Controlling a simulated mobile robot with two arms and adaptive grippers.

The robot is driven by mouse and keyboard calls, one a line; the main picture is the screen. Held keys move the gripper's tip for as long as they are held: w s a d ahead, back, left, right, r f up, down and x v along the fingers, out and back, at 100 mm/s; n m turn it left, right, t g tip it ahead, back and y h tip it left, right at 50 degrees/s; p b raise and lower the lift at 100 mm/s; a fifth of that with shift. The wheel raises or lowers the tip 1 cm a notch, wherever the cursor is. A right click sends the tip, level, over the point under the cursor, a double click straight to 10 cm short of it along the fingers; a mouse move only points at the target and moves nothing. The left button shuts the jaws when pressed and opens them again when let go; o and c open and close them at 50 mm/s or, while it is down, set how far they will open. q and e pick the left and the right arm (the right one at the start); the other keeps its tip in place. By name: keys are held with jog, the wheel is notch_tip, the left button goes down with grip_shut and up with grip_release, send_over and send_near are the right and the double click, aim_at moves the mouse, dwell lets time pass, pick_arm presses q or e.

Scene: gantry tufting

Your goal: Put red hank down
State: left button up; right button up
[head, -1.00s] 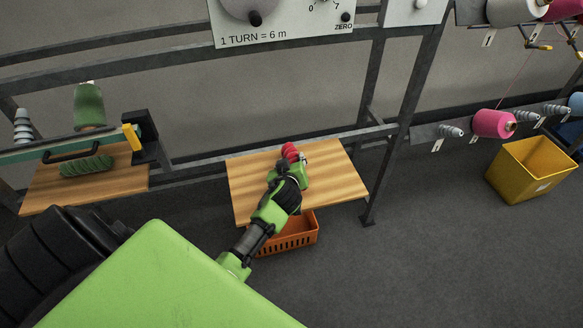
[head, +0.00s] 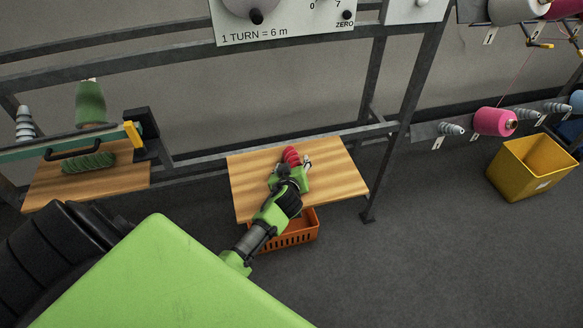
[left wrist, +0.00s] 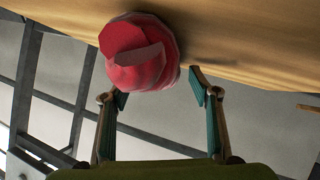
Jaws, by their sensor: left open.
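The red hank (head: 292,156) lies on the wooden shelf (head: 245,182) in the middle of the head view. It also shows in the left wrist view (left wrist: 140,55), end-on, against the wood. My left gripper (head: 299,166) is just in front of the hank, over the shelf. In the left wrist view my left gripper's fingers (left wrist: 160,92) are spread apart, with the hank beyond and between their tips, and nothing is held. My right gripper is not in view.
An orange basket (head: 298,232) stands below the shelf. A second wooden shelf (head: 45,190) at the left holds a green hank (head: 88,163). Grey frame posts (head: 400,110) rise behind. A yellow bin (head: 532,165) stands at the right.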

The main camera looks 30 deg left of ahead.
pick_arm(q)
jog(key=v, duration=1.2)
jog(key=shift+b, duration=0.4)
